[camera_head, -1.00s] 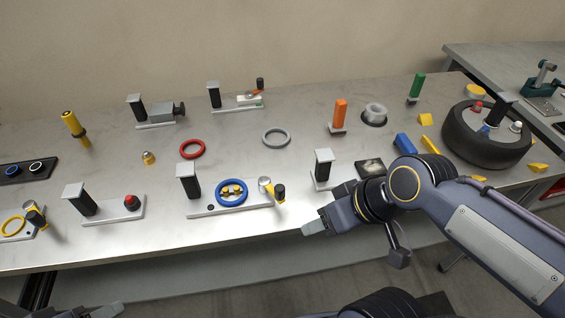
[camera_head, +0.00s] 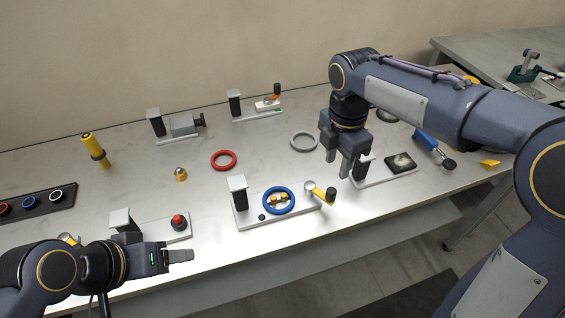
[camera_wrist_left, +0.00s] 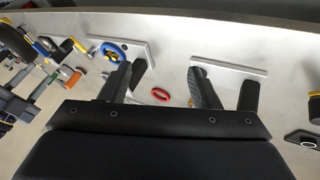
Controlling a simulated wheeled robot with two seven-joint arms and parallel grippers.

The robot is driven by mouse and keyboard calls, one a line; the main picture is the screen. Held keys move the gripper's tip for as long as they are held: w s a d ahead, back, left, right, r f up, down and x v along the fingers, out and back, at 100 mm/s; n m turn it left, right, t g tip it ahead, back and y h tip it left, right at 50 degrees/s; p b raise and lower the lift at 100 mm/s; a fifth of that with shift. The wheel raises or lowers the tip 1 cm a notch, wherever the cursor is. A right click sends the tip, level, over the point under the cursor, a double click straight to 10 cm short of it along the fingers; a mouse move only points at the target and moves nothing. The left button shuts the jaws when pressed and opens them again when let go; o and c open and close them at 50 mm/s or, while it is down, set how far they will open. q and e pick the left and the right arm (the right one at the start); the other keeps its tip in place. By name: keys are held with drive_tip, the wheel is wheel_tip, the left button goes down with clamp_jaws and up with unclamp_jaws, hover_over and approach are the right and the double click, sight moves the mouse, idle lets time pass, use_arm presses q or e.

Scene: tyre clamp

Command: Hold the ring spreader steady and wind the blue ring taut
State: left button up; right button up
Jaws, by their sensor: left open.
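The ring spreader stands near the table's front edge; its white base (camera_head: 244,220) carries a black post with a grey cap (camera_head: 237,183). The blue ring (camera_head: 278,212) lies around its small yellow jaws (camera_head: 279,198). A crank with a yellow arm and dark knob (camera_head: 331,195) is at its right end. My left gripper (camera_head: 190,256) is open and empty, left of and in front of the spreader. The blue ring also shows in the left wrist view (camera_wrist_left: 103,54), beyond the open fingers (camera_wrist_left: 160,85). My right gripper (camera_head: 339,160) points down, right of the crank, fingers apart and empty.
A base with a red button (camera_head: 179,222) stands close behind my left gripper. A red ring (camera_head: 223,160) and a grey ring (camera_head: 304,141) lie behind the spreader. A base with a dark pad (camera_head: 400,162) lies right of my right gripper.

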use_arm(q)
drive_tip(key=m+g+y, duration=0.4)
drive_tip(key=m+g, duration=0.2)
drive_tip(key=m, duration=1)
hover_over(241, 194)
drive_tip(key=w, duration=0.2)
drive_tip(key=shift+s+a+f, duration=0.1)
drive_tip(key=shift+a+f, duration=0.05)
drive_tip(key=shift+f, duration=0.45)
drive_tip(key=shift+s+a+f, duration=0.1)
drive_tip(key=shift+a+f, duration=0.05)
drive_tip(key=shift+f, duration=0.45)
wheel_tip(241, 194, down, 7)
drive_tip(key=shift+r, duration=0.2)
drive_tip(key=shift+f, duration=0.55)
